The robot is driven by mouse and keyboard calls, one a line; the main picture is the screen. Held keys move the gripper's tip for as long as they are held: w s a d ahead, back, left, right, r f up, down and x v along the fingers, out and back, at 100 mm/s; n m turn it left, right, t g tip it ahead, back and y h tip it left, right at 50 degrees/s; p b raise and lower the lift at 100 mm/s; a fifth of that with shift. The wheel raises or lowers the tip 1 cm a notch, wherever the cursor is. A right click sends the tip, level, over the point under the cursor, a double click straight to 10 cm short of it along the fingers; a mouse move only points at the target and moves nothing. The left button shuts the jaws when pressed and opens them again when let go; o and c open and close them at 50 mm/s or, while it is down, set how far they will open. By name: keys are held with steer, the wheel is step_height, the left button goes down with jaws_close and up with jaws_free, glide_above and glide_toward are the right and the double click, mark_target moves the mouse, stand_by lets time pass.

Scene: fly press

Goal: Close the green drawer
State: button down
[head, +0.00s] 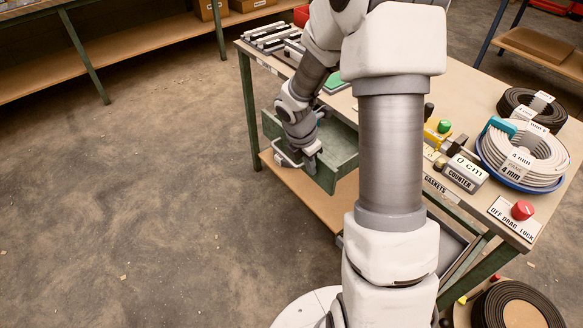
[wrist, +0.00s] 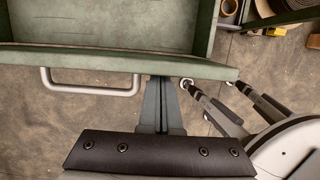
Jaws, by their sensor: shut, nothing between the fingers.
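The green drawer (head: 341,168) is pulled out from under the left part of the workbench. Its inside looks empty where it shows. In the wrist view, the drawer's front panel (wrist: 70,58) runs across the picture, with a grey bar handle (wrist: 92,91) on its outer face. My gripper (head: 313,150) is low at the drawer's front. In the wrist view, my gripper (wrist: 161,80) is shut and empty, its fingertips close to the outer face, right of the handle. I cannot tell if they touch it.
The workbench (head: 262,62) carries cable coils (head: 528,160), a counter block (head: 464,173) and a red button (head: 522,210). A lower wooden shelf (head: 283,180) lies beneath the drawer. Open concrete floor is to the left. A black coil (head: 490,303) lies at the bottom right.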

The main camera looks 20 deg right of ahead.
steer(key=w+d+p, duration=0.1)
steer(key=d+p, duration=0.1)
steer(key=d, duration=0.2)
steer(key=w+d+p, duration=0.2)
steer(key=d+p, duration=0.1)
steer(key=d, duration=0.2)
steer(key=w+d+p, duration=0.1)
steer(key=d+p, duration=0.1)
steer(key=d, duration=0.3)
steer(key=shift+w+d, duration=0.15)
steer(key=shift+w, duration=0.15)
